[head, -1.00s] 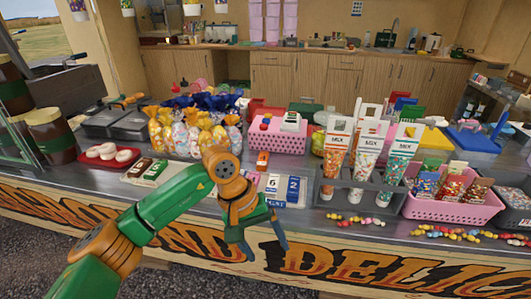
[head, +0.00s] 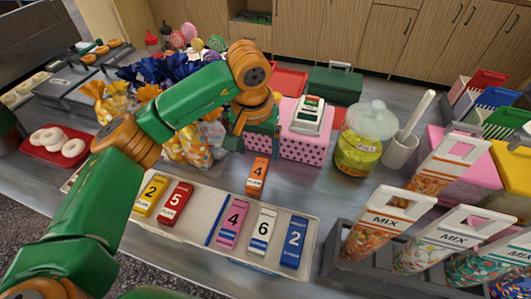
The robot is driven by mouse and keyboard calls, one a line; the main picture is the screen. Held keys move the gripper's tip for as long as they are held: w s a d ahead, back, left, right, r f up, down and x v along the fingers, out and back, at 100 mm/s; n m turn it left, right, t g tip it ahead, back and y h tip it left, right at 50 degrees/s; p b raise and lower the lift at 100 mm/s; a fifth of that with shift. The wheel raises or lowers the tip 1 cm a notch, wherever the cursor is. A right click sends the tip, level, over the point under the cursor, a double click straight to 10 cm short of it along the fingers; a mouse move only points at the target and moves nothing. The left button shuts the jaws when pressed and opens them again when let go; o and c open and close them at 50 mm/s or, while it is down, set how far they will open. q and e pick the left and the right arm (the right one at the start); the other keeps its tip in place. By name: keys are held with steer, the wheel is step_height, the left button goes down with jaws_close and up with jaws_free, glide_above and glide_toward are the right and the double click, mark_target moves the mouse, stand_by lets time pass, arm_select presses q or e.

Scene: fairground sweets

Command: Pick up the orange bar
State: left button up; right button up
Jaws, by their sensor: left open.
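The orange bar (head: 258,173), marked 4, lies on the grey counter just behind the bar tray and is fully visible. My left gripper (head: 254,143) is open and empty. It points down above and behind the orange bar, apart from it, in front of the pink dotted box. The light bar tray (head: 188,236) holds a yellow bar (head: 151,195), a red bar (head: 175,203), a pink bar (head: 233,224), a white bar (head: 261,233) and a blue bar (head: 293,242). A gap shows between the red and pink bars. My right gripper is out of view.
Bagged sweets (head: 190,145) stand left of my gripper. The pink dotted box (head: 300,148) stands behind the orange bar. A lidded jar (head: 362,140) is to the right. A grey rack (head: 350,268) of mix cones is front right. Counter between jar and tray is clear.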

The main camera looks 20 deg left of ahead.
mark_target(258, 172)
arm_select(q)
steer(key=s+f+p, duration=0.2)
steer(key=f, duration=0.1)
steer(key=shift+f, duration=0.25)
steer(key=f, duration=0.2)
steer(key=shift+w+f, duration=0.3)
steer(key=shift+w, duration=0.05)
steer(key=shift+w+f, duration=0.15)
jaws_close()
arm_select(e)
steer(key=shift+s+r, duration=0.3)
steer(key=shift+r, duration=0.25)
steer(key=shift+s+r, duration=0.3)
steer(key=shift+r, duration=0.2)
